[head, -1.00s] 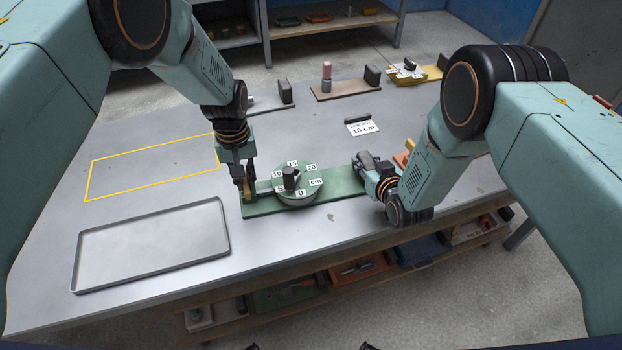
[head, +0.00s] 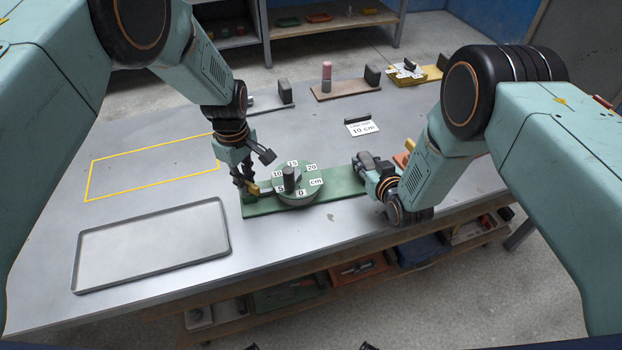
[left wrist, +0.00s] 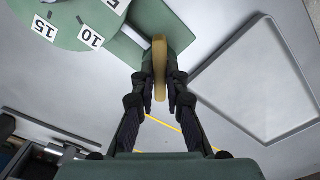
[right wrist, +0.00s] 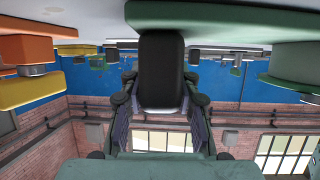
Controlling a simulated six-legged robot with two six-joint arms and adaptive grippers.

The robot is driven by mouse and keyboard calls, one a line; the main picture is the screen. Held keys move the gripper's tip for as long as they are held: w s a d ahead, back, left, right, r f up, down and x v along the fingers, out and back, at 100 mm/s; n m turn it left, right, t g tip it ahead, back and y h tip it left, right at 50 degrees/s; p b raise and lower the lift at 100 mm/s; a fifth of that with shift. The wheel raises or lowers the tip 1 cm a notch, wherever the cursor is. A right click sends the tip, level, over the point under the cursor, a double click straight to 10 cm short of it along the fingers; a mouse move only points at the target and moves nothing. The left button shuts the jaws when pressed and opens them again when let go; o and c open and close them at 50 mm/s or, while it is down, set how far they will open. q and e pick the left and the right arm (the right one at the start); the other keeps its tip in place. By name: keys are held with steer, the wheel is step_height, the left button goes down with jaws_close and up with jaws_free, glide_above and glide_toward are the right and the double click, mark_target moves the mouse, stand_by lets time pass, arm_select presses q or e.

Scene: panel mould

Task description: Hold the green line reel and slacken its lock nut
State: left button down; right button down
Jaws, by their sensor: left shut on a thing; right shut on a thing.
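The green line reel (head: 298,190) lies on the table, a round dial marked 0 to 20 cm on a long green base (head: 343,183). A dark upright knob (head: 289,178) stands on the dial. My left gripper (head: 247,187) is shut on the brass-yellow lock nut (left wrist: 159,60) at the base's left end; the nut sits edge-on between both fingers in the left wrist view. My right gripper (head: 374,174) is shut on the dark block (right wrist: 162,70) at the base's right end. The arm partly hides this grip in the head view.
An empty grey tray (head: 150,247) lies front left, with a yellow outlined area (head: 150,166) behind it. Other fixtures, one brown (head: 345,90) and one yellow (head: 418,76), stand along the back.

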arm_select(q)
steer(key=n, duration=0.6)
steer(key=shift+d+n, duration=0.1)
steer(key=shift+n, duration=0.2)
arm_select(e)
steer(key=shift+a, duration=0.15)
arm_select(q)
steer(key=n, duration=0.6)
steer(key=shift+w, duration=0.1)
steer(key=shift+n, duration=0.3)
arm_select(e)
steer(key=shift+a, duration=0.1)
arm_select(q)
steer(key=c, duration=1.4)
jaws_free()
steer(key=shift+o, duration=0.2)
arm_select(e)
steer(key=shift+d, duration=0.2)
arm_select(q)
step_height(320, 180, up, 12)
arm_select(e)
steer(key=c, duration=0.9)
jaws_free()
